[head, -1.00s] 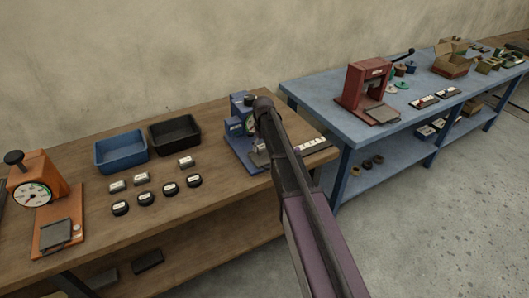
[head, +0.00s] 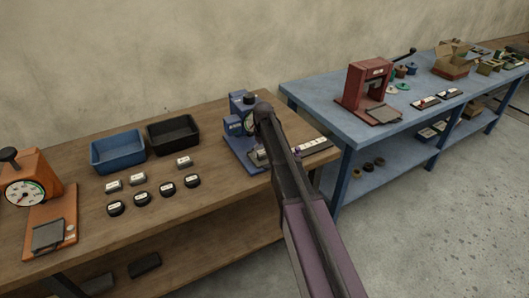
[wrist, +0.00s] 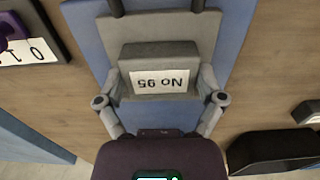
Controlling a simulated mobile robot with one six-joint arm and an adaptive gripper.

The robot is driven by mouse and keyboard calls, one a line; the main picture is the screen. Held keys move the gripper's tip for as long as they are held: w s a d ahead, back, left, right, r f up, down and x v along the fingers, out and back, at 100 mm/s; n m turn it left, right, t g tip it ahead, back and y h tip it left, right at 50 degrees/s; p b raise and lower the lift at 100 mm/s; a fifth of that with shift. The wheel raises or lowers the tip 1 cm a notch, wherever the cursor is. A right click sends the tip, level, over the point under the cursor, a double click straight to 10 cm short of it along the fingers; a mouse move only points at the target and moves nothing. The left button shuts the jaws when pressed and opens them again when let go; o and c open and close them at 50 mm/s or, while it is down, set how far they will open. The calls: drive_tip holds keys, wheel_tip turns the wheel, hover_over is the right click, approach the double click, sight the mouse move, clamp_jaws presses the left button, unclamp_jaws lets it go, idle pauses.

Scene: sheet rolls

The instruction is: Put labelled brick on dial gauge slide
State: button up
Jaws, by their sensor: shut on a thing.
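The labelled brick (wrist: 158,52) is a dark grey block with a white label reading "No 95", upside down in the wrist view. My gripper (wrist: 161,82) is shut on it, one finger at each side. The brick is over the grey slide plate (wrist: 203,27) of the blue dial gauge; I cannot tell whether it touches the plate. In the head view the dial gauge (head: 235,139) stands at the right end of the wooden bench. My arm hides part of its dial and slide there.
A strip with white number cards (head: 314,146) lies right of the gauge; its end shows in the wrist view (wrist: 30,50) with a purple piece. Several labelled bricks and black pucks (head: 141,198) lie left, before blue (head: 117,165) and black (head: 173,148) bins. An orange gauge (head: 33,178) stands far left.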

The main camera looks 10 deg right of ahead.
sight(263, 151)
drive_tip(key=o, duration=0.9)
drive_tip(key=shift+f, duration=0.1)
wheel_tip(263, 151, up, 12)
drive_tip(key=p, duration=1.2)
drive_tip(key=shift+r, duration=0.2)
drive_tip(key=s+m, duration=0.1)
drive_tip(key=s, duration=0.8)
drive_tip(key=s+m, duration=0.1)
drive_tip(key=s, duration=0.9)
drive_tip(key=s+m, duration=0.1)
drive_tip(key=s, duration=0.9)
drive_tip(key=shift+s+d+m, duration=0.15)
drive_tip(key=shift+d+m, duration=0.1)
drive_tip(key=shift+m, duration=0.05)
